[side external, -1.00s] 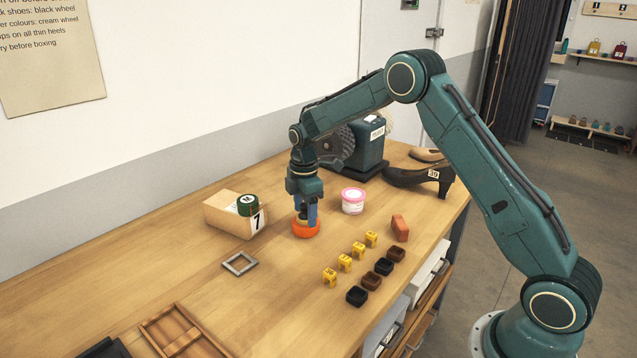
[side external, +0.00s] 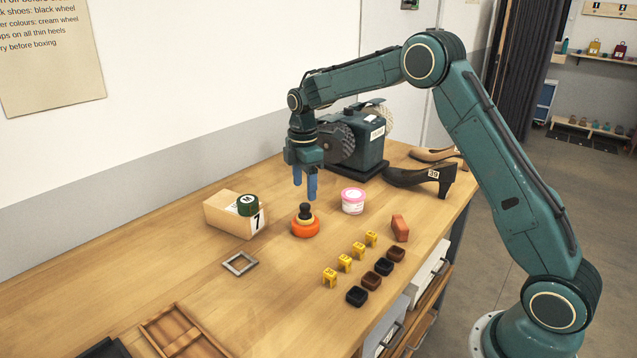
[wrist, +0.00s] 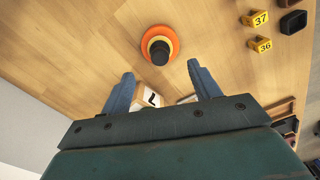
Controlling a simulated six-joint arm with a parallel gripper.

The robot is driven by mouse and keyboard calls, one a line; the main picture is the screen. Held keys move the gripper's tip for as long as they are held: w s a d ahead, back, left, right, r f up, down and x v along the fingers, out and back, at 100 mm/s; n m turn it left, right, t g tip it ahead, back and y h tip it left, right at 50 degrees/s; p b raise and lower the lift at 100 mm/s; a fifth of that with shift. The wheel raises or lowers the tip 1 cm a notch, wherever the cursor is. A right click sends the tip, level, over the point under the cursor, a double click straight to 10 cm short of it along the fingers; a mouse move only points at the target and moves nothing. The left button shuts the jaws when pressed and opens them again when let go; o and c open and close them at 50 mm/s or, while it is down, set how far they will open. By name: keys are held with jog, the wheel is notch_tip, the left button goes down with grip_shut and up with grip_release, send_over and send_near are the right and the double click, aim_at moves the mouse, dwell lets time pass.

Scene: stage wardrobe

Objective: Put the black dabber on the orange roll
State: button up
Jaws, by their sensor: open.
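The black dabber (side external: 305,211), with a black knob and a yellowish base, stands upright on top of the orange roll (side external: 305,229) on the bench. In the wrist view the dabber (wrist: 159,53) sits about centred on the orange roll (wrist: 146,36). My gripper (side external: 306,197) is open and empty. Its blue fingers are above the dabber and apart from it. In the wrist view my gripper (wrist: 160,82) shows a wide gap between the fingers.
A box marked 7 (side external: 228,217) with a green tin (side external: 248,205) stands left. A pink-lidded tub (side external: 352,201) stands right. Yellow number markers (side external: 345,263) and small dark trays (side external: 371,281) lie front right. A grey square frame (side external: 240,264) lies front left. A grinder (side external: 365,145) stands behind.

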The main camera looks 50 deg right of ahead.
aim_at(306, 206)
notch_tip(306, 206, up, 4)
jog(key=shift+r, duration=0.25)
dwell(0.6)
jog(key=s+a+r+m+t, duration=0.1)
jog(key=s+a+r+m, duration=0.2)
jog(key=s+r, duration=0.45)
jog(key=s+a+r+m+t, duration=0.2)
jog(key=s+r+m, duration=0.25)
jog(key=s, duration=0.55)
jog(key=s+a+f+m+t, duration=0.1)
jog(key=s+m, duration=0.2)
jog(key=s, duration=0.6)
jog(key=s+a+f+m+t, duration=0.1)
jog(key=s+a+m, duration=0.1)
jog(key=s, duration=0.7)
jog(key=shift+s+f+m+t, duration=0.3)
jog(key=shift+s+f+m, duration=0.05)
jog(key=shift+m, duration=0.1)
